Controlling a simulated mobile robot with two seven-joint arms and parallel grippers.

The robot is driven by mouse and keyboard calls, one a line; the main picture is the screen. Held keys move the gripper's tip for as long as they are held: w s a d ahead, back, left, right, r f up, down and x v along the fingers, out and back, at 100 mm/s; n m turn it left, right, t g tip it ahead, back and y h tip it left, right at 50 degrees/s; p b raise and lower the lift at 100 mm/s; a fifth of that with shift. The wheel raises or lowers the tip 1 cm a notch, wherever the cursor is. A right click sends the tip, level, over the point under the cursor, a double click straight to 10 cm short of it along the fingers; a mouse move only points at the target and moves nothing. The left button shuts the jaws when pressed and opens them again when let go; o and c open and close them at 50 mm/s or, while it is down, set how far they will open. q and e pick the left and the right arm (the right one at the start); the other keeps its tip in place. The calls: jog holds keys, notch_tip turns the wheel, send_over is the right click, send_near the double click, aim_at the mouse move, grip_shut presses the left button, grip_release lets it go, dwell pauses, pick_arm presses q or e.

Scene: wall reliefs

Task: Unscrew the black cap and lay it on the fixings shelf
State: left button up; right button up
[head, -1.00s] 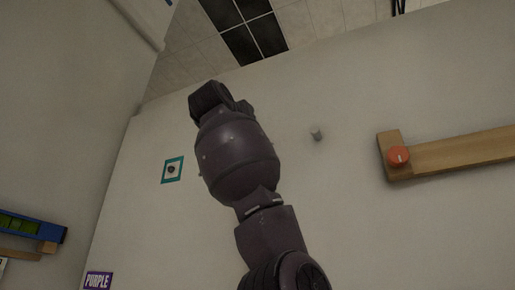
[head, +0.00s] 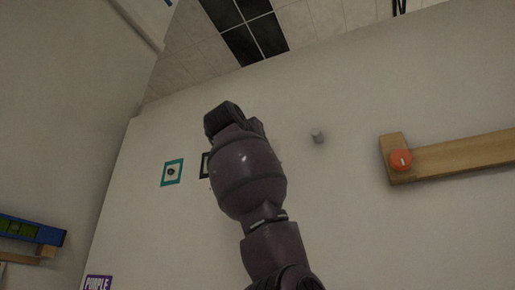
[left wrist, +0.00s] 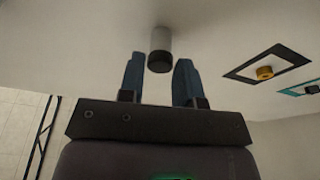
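The black cap (left wrist: 159,61) sits on the end of a grey cylinder (left wrist: 161,38) that sticks out from the wall, in the left wrist view. My left gripper (left wrist: 160,76) is open. In that picture its two blue-grey fingers lie on either side of the cap, with gaps on both sides and no contact visible. In the head view one of my arms rises through the middle and its fingers are hidden. A small grey peg (head: 317,136) shows right of it; I cannot tell if it is the same cylinder. The fixings shelf cannot be identified. My right gripper is not in view.
A wooden bar (head: 460,155) with an orange-red knob (head: 401,160) is on the wall at right. A teal frame (head: 172,172) is left of my arm. A black frame (left wrist: 240,72) surrounds a yellow knob (left wrist: 264,73). A blue-and-green object (head: 30,229) sits at far left.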

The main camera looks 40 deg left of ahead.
pick_arm(q)
jog(key=c, duration=0.3)
jog(key=n+y, duration=0.1)
jog(key=n, duration=0.2)
jog(key=n+g, duration=0.1)
jog(key=n, duration=0.2)
jog(key=shift+d+y, duration=0.1)
jog(key=shift+y, duration=0.3)
jog(key=shift+n, duration=0.3)
jog(key=n+g, duration=0.1)
jog(key=n, duration=0.4)
jog(key=shift+r+n+g+y, duration=0.1)
jog(key=shift+n+g+y, duration=0.2)
jog(key=shift+n+g, duration=0.1)
jog(key=n+g, duration=0.1)
jog(key=n, duration=0.4)
jog(key=shift+d+r, duration=0.1)
jog(key=shift+n+g, duration=0.3)
